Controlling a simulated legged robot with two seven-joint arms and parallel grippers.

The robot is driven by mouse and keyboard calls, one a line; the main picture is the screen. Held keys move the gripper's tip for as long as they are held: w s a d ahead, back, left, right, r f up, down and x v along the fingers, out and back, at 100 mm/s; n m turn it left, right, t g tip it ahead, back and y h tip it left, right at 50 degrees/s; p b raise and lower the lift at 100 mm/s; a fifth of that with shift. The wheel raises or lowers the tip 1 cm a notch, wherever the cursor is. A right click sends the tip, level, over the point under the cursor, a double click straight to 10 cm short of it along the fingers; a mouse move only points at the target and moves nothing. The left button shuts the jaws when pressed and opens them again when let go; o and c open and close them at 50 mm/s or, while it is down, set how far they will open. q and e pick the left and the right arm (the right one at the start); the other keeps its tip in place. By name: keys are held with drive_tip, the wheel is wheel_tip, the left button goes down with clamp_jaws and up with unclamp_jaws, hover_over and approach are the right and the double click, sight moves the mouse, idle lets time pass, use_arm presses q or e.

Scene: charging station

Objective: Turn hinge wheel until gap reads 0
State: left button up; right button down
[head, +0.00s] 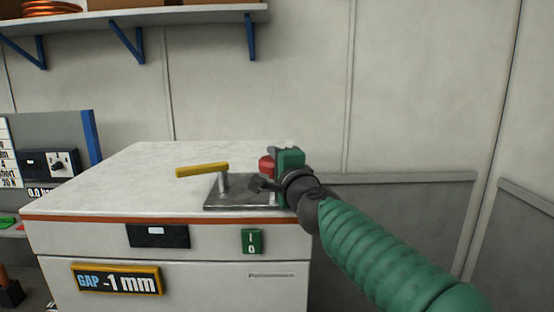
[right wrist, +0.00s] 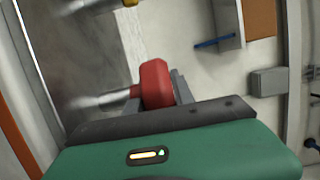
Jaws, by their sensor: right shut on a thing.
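The red hinge wheel (head: 266,165) stands at the right end of a metal plate (head: 240,192) on the white cabinet top. My right gripper (head: 281,168) is shut on the wheel and partly hides it in the head view. In the right wrist view the red wheel (right wrist: 156,84) sits between the jaws, on a metal shaft (right wrist: 105,98). A yellow-handled lever (head: 203,170) rises from the plate left of the wheel. The gap display (head: 116,281) on the cabinet front reads -1 mm. My left gripper is in neither view.
The white cabinet top (head: 150,165) is bare left of the plate. A green switch (head: 252,241) and a small dark display (head: 158,236) are on its front. A shelf (head: 130,18) with blue brackets hangs above. A grey panel with a dial box (head: 48,164) stands at the left.

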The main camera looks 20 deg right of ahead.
drive_tip(key=m+h+p, duration=0.2)
drive_tip(key=h, duration=0.1)
drive_tip(key=m+g+h+p, duration=0.1)
drive_tip(key=m+h+p, duration=0.1)
drive_tip(key=h+p, duration=0.1)
drive_tip(key=shift+s+r, duration=0.1)
drive_tip(key=shift+s, duration=0.05)
drive_tip(key=m+h+p, duration=0.1)
drive_tip(key=m+g+h, duration=0.1)
drive_tip(key=h, duration=0.1)
drive_tip(key=shift+s+d+p, duration=0.1)
drive_tip(key=shift+d+p, duration=0.2)
drive_tip(key=shift+p, duration=0.1)
drive_tip(key=shift+s+d+m+g+h+p, duration=0.15)
drive_tip(key=shift+m+g+h+p, duration=0.15)
drive_tip(key=shift+m+g+h, duration=0.2)
drive_tip(key=shift+h, duration=0.3)
